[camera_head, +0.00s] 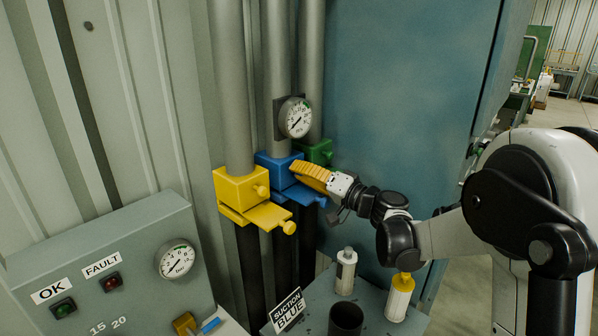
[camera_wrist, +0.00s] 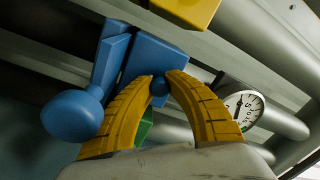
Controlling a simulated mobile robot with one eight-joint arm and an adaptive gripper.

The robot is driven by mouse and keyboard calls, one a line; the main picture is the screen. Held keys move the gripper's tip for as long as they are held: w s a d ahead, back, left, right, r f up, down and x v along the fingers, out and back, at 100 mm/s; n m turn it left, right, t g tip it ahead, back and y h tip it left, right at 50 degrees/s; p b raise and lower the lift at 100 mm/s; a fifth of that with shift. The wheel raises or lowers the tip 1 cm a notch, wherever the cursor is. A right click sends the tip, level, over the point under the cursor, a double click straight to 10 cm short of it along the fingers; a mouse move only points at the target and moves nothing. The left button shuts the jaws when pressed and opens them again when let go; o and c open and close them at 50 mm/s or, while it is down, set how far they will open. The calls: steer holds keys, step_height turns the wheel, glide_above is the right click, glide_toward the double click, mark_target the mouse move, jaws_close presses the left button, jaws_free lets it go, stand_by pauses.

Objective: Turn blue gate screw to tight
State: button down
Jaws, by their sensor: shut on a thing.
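The blue gate block (camera_head: 278,170) sits on the middle pipe, with its blue slide plate (camera_head: 300,196) sticking out below, ending in a knob. In the wrist view the blue block (camera_wrist: 155,58) is ahead of the fingers, and the slide's large round knob (camera_wrist: 72,115) is at the left. The small blue gate screw (camera_wrist: 159,86) shows between my yellow fingertips. My gripper (camera_head: 298,168) reaches in from the right and is shut on that screw; its fingers hide the screw in the head view.
A yellow gate (camera_head: 240,187) is left of the blue one, and a green gate (camera_head: 319,152) is behind at right. A round gauge (camera_head: 296,118) is above. A control box (camera_head: 110,265) stands lower left. White-bodied bottles (camera_head: 346,272) and a dark cup (camera_head: 346,319) are below.

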steer(key=c, duration=1.3)
jaws_free()
steer(key=shift+d, duration=0.1)
steer(key=shift+o, duration=0.2)
steer(key=r+v, duration=0.1)
steer(key=v, duration=1.1)
steer(key=shift+f, duration=0.45)
